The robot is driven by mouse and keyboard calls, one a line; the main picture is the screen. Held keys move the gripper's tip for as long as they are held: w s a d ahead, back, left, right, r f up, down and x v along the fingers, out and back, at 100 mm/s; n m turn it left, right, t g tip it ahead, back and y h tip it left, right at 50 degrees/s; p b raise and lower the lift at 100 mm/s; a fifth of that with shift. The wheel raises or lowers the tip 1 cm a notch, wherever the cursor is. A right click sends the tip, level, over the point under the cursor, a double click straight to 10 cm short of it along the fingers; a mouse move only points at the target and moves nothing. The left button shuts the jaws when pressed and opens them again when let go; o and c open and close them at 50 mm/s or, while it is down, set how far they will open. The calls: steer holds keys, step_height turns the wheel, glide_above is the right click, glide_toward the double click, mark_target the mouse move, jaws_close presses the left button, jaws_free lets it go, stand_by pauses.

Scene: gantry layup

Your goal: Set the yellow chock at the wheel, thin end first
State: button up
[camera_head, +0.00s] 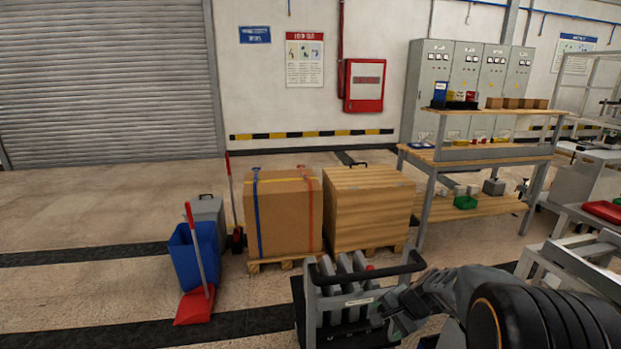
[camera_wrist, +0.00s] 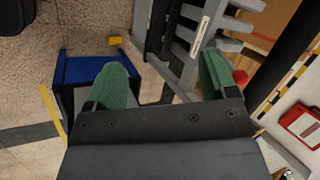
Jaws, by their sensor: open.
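A small yellow block (camera_wrist: 116,40), which looks like the chock, lies on the pale floor in the upper left of the wrist view. It is too small to tell which end is thin. My gripper (camera_wrist: 163,62) has green fingers spread wide apart, with nothing held between them. The block lies beyond the left finger, apart from it. In the head view, my gripper reaches in from the right at the cart; its fingertips are hard to make out there. I cannot make out the wheel for certain in either view.
A grey cart (camera_head: 345,300) with a black handle and upright grey slats stands close to my gripper. A blue bin (camera_head: 194,256) and a red dustpan (camera_head: 194,306) are to its left. A cardboard box (camera_head: 283,218) and a wooden crate (camera_head: 368,210) stand behind.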

steer(key=s+a+r+n+h+p, duration=0.1)
steer(key=s+r+n+h+p, duration=0.1)
steer(key=s+r+n+p, duration=0.3)
steer(key=s+a+r+n+h+p, duration=0.2)
steer(key=s+r+n+p, duration=0.3)
steer(key=s+r, duration=0.7)
step_height(320, 180, up, 5)
steer(key=shift+s+a+f+n, duration=0.2)
steer(key=shift+s+n, duration=0.2)
steer(key=shift+n, duration=0.1)
steer(key=shift+o, duration=0.5)
